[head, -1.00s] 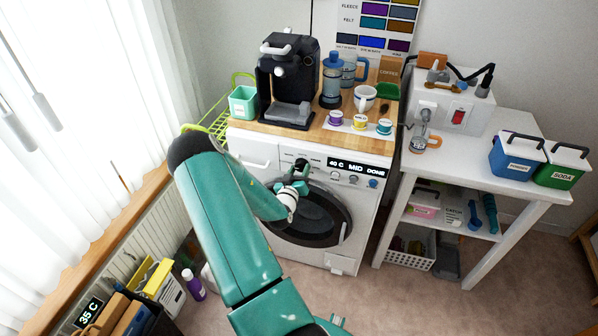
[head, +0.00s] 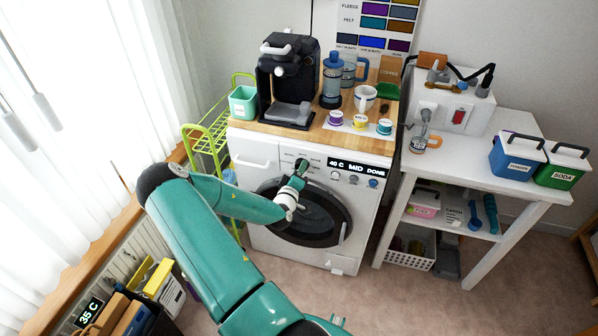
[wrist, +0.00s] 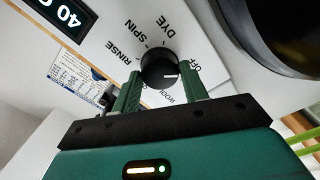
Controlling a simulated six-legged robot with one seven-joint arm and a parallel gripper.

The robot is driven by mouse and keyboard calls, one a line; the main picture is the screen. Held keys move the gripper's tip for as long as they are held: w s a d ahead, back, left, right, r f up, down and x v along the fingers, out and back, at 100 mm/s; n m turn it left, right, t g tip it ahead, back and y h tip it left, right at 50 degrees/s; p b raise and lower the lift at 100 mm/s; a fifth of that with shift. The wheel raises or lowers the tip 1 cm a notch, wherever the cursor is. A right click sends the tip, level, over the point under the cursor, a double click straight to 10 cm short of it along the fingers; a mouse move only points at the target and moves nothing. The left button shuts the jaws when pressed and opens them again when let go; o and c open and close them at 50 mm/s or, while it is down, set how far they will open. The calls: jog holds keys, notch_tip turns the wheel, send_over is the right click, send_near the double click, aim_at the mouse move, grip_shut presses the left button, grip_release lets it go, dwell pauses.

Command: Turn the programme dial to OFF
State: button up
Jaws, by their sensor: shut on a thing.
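The programme dial (wrist: 158,68) is a round black knob with a white pointer mark on the white washing machine's panel. The wrist view shows DYE, SPIN, RINSE, WOOL and OFF printed around it. The white mark points right, towards the side where OFF (wrist: 195,68) is printed; a finger partly covers the labels there. My gripper (wrist: 160,80) has its two green fingers on opposite sides of the dial, shut on it. In the head view, the dial (head: 302,164) is a small dark spot just above my gripper (head: 299,176).
The washing machine (head: 262,238) has a round dark door below the dial and a display reading 40 C MID DONE (head: 356,168). A wooden worktop (head: 268,128) above holds a coffee machine (head: 288,80). A green rack (head: 207,140) stands left, a white table (head: 480,160) right.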

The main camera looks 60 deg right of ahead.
jog(key=shift+s, duration=0.1)
dwell(0.3)
jog(key=o, duration=1)
jog(key=a, duration=0.4)
jog(key=s+a, duration=0.1)
jog(key=a, duration=0.4)
jog(key=s+a, duration=0.1)
jog(key=a, duration=0.3)
jog(key=shift+a, duration=0.35)
